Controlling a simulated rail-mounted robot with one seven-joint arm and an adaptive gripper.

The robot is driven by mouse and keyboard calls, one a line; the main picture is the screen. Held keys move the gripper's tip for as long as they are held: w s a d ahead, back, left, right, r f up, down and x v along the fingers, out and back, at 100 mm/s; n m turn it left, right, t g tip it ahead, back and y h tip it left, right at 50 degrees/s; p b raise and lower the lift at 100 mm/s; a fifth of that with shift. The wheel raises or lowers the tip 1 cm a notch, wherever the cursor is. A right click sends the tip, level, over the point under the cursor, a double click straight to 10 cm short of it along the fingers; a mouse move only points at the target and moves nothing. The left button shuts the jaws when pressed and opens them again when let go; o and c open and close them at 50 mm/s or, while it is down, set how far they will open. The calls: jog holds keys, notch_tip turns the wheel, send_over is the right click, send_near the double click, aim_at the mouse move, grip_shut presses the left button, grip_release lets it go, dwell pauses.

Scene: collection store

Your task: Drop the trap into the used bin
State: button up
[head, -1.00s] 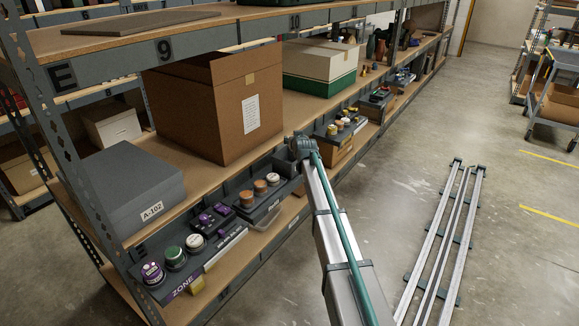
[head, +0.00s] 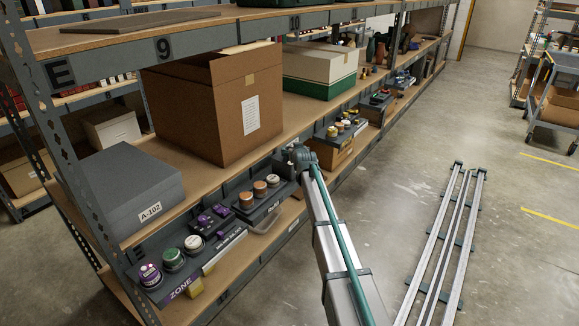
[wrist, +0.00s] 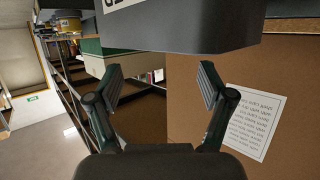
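My gripper (wrist: 158,82) is wide open in the wrist view, with nothing between its fingers. In the head view my wrist hides the gripper, beside the lower shelf's front edge. A dark grey box-like thing with a partly cut-off white label (wrist: 190,28) is very close in the wrist view; I cannot tell if it is the used bin. A small dark grey box (head: 284,165) stands just behind my wrist in the head view. Purple-and-black pieces (head: 203,222) lie on a dark tray marked ZONE (head: 181,290); I cannot tell whether one is the trap.
A large brown carton (head: 208,115) with a paper sheet stands on the shelf above, and also fills the right of the wrist view (wrist: 200,130). A green-and-white box (head: 318,72) stands farther along. A grey box (head: 125,190) sits at left.

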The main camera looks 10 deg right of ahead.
dwell(0.3)
jog(key=v, duration=1.2)
